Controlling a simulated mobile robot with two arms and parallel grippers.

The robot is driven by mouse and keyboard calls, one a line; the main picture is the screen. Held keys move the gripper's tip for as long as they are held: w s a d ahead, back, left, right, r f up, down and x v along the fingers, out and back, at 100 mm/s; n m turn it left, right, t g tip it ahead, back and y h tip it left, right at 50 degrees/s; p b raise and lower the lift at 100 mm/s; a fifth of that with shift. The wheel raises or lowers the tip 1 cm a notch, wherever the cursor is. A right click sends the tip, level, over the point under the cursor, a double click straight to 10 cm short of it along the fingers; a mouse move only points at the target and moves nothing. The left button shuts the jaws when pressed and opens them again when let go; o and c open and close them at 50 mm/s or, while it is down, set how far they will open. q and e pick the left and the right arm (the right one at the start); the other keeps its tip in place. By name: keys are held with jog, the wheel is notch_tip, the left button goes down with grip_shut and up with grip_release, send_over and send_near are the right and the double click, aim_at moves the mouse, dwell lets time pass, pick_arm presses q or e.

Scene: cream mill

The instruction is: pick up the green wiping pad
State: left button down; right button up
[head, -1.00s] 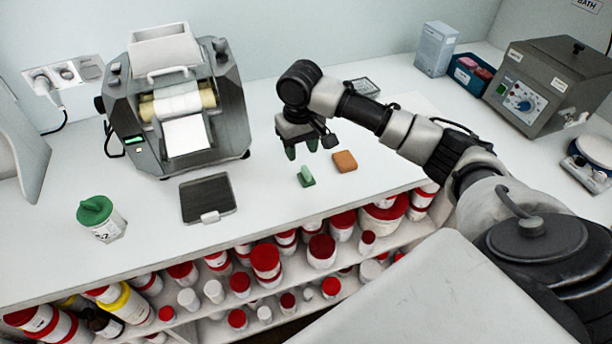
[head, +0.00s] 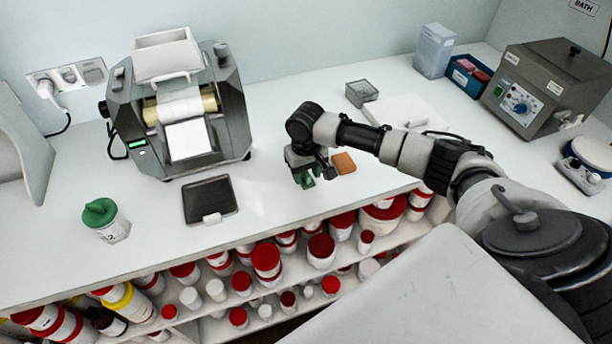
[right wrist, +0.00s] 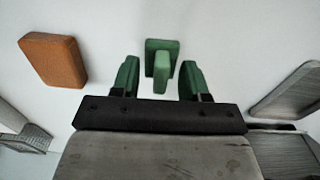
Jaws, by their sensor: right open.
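The green wiping pad (right wrist: 161,60) lies on the white counter, a flat green block with a raised grip on top. In the right wrist view it sits between and just beyond the two green fingertips of my right gripper (right wrist: 160,80), which is open with a gap on both sides of the pad's grip. In the head view my right gripper (head: 304,180) is low over the pad and hides most of it; a bit of the pad (head: 308,184) shows. My left gripper is not in view.
An orange-brown block (head: 344,163) lies close beside the pad, also in the right wrist view (right wrist: 55,60). A dark tray (head: 210,198) and the roller mill (head: 182,105) stand to the left. Shelves of red-capped jars lie below the counter edge.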

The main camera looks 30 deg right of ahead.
jog(key=shift+f, duration=0.1)
jog(key=shift+c, duration=0.3)
grip_shut()
jog(key=shift+r, duration=0.55)
notch_tip(320, 180, up, 3)
jog(key=shift+w+f+b, duration=0.1)
jog(key=shift+f+b, duration=0.1)
jog(key=shift+b, duration=0.35)
jog(key=s+d+r+b, duration=0.1)
jog(key=s+d+r, duration=0.1)
jog(key=s+r, duration=0.5)
jog(key=s, duration=0.4)
jog(key=shift+s+d+r+b, duration=0.2)
jog(key=shift+s+d+b, duration=0.05)
jog(key=shift+s+b, duration=0.05)
